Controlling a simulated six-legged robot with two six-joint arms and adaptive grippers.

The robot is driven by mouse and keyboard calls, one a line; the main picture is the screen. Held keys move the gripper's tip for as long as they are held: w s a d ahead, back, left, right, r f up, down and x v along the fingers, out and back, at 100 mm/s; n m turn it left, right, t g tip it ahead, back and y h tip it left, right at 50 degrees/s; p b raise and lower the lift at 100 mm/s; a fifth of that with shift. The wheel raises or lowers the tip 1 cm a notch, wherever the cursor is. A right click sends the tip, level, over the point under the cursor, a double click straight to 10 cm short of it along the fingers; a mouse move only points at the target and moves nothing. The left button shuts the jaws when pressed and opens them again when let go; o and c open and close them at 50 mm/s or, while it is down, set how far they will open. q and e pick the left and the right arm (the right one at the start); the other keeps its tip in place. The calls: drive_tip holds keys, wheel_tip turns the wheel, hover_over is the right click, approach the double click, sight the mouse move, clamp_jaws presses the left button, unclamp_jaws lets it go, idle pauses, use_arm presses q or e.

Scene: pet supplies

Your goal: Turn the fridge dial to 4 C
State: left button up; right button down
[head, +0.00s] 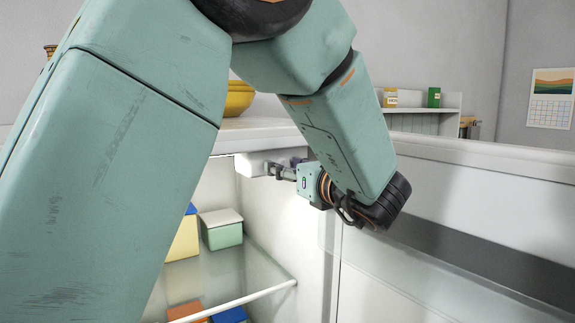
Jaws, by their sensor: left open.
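The open fridge (256,133) stands ahead, its lit interior below the white top. A white housing (251,166) sits under the fridge ceiling, near the right inner wall. My left gripper (279,170) is at the right end of this housing, pointing left, with its fingertips at or very near it. It is open, though the fingers are small in the picture. The dial and its markings cannot be made out; my gripper covers that end of the housing. I cannot tell whether the fingers touch the dial. My right gripper is not in view.
The fridge door (460,210) stands open at the right. A glass shelf (240,275) lies below my gripper. A green-and-white container (222,232) and a yellow box (184,240) are inside. A yellow bowl (238,98) stands on top. My left arm hides much of the left side.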

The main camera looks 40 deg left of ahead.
use_arm(q)
drive_tip(key=shift+d, duration=0.1)
drive_tip(key=shift+d+r, duration=0.1)
drive_tip(key=shift+d, duration=0.15)
drive_tip(key=c, duration=0.4)
drive_tip(key=shift+a, duration=0.1)
drive_tip(key=c, duration=0.4)
clamp_jaws()
